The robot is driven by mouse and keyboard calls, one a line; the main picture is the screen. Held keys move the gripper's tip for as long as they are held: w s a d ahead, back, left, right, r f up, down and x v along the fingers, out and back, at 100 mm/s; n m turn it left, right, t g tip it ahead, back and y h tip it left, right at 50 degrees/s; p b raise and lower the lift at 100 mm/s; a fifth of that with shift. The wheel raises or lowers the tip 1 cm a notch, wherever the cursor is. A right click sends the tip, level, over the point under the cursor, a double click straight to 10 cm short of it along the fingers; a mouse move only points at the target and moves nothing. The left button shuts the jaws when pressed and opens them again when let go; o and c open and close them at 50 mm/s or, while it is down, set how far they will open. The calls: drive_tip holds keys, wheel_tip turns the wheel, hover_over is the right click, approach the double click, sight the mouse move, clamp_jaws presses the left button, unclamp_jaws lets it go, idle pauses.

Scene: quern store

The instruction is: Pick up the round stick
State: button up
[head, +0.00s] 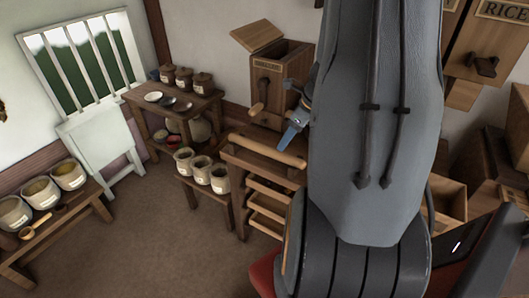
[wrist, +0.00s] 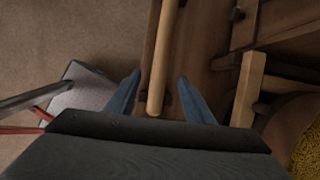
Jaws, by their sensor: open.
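The round stick (head: 262,148) is a pale wooden rod lying along the top of a brown wooden stand (head: 236,162) in the head view. In the wrist view the stick (wrist: 167,48) runs upward from between my fingers, with its rounded near end showing. My gripper (head: 291,138) has blue fingers and is at the stick's right part in the head view. In the wrist view my gripper (wrist: 158,90) is open, one finger on each side of the stick, with gaps visible. The exact height between fingers and stick is hard to tell.
A wooden box with a raised lid (head: 281,77) stands just behind the stand. A squared pale bar (wrist: 248,88) lies right of my fingers, near a round vessel of yellow grain (wrist: 309,150). Shelves with pots (head: 178,103) stand left; the floor (head: 150,215) is clear.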

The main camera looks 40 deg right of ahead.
sight(282, 153)
drive_tip(key=shift+d+f, duration=0.1)
drive_tip(key=shift+f, duration=0.35)
drive_tip(key=shift+x, duration=3.5)
drive_tip(key=shift+s+d, duration=0.15)
clamp_jaws()
